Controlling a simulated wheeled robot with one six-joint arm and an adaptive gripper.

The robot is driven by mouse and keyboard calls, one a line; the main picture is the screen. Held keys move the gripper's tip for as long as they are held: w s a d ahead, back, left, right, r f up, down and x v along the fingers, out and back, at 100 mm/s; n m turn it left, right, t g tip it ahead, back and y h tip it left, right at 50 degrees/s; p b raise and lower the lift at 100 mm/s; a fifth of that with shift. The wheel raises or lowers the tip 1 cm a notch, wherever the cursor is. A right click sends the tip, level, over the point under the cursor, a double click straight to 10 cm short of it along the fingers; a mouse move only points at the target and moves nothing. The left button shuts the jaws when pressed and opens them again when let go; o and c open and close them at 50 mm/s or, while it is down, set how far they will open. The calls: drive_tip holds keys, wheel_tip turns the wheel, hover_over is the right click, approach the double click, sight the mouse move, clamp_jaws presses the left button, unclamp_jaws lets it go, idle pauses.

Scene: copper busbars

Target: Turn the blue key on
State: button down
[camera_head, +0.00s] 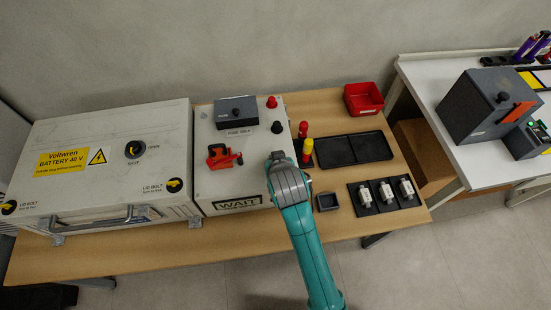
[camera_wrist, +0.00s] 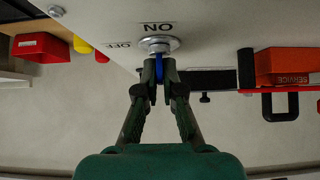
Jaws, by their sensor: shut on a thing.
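In the wrist view the blue key (camera_wrist: 160,72) shows as a narrow blue strip between my fingertips. It sits at a round metal lock (camera_wrist: 157,44) on a pale panel. The ON label (camera_wrist: 158,27) is just above the lock in this picture, and the OFF label (camera_wrist: 118,44) is to its left; both appear upside down. My gripper (camera_wrist: 160,65) is shut on the key, its fingers hiding part of it. Which label the key points to cannot be told. In the head view my gripper (camera_head: 277,157) is at the right side of the pale box (camera_head: 205,130), hiding key and lock.
A red-orange switch or lock (camera_head: 222,156) sits on the pale box; an orange SERVICE block with a padlock (camera_wrist: 282,75) is right of my fingers in the wrist view. Red and yellow screwdrivers (camera_head: 306,150), a black tray (camera_head: 355,148) and a red bin (camera_head: 363,98) are on the table.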

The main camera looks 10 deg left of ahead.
drive_tip(key=shift+f, duration=0.1)
idle(0.4)
drive_tip(key=c, duration=1.3)
unclamp_jaws()
drive_tip(key=shift+s, duration=0.1)
drive_tip(key=v, duration=1.2)
drive_tip(key=shift+a, duration=0.1)
